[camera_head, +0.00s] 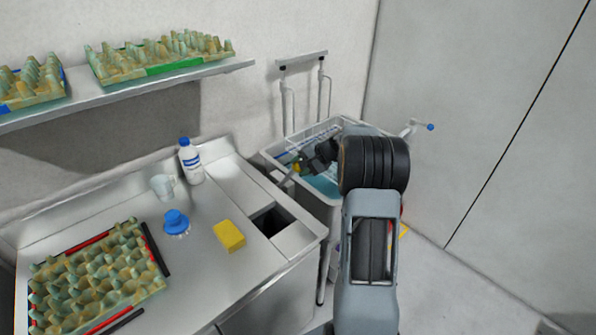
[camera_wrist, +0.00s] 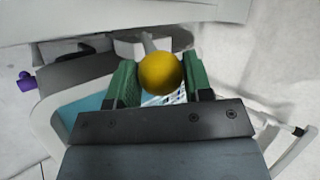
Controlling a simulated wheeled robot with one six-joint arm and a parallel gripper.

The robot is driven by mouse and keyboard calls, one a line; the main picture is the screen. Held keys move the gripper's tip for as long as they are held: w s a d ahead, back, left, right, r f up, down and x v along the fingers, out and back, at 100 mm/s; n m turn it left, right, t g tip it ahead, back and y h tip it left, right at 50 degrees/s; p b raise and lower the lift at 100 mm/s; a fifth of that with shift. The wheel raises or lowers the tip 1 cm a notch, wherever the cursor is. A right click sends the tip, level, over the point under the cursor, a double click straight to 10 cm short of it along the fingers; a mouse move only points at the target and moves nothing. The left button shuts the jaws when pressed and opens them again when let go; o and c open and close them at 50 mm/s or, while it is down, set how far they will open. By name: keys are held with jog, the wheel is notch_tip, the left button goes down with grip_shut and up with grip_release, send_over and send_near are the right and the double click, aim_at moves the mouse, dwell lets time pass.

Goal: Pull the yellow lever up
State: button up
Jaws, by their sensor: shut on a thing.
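The yellow lever shows as a round yellow knob (camera_wrist: 160,73) on a thin grey rod in the wrist view. It sits between the two green finger pads of my gripper (camera_wrist: 160,82), which is shut on it. In the head view, my gripper (camera_head: 300,165) is beside the white basin machine at the back, and a small part of the yellow knob (camera_head: 296,167) shows at its tip. My arm hides much of the machine in the head view.
The steel counter (camera_head: 205,262) at left holds an egg tray (camera_head: 157,283), a white bottle (camera_head: 194,168), a blue-topped item (camera_head: 176,222) and a yellow sponge (camera_head: 229,236). A wall shelf (camera_head: 150,82) holds more egg trays. A grey door stands at right.

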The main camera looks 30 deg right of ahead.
jog(key=shift+w+a+r, duration=0.15)
jog(key=shift+w+r, duration=0.3)
jog(key=shift+w, duration=0.15)
jog(key=shift+w+a+r, duration=0.1)
jog(key=shift+w+r, duration=0.3)
jog(key=shift+w, duration=0.2)
jog(key=shift+w+r, duration=0.1)
jog(key=shift+r, duration=0.05)
jog(key=shift+a+r, duration=0.1)
jog(key=shift+r, duration=0.05)
jog(key=o, duration=0.9)
jog(key=shift+w, duration=0.1)
jog(key=shift+c, duration=0.2)
jog(key=o, duration=0.4)
jog(key=shift+w+a, duration=0.1)
jog(key=shift+f, duration=0.2)
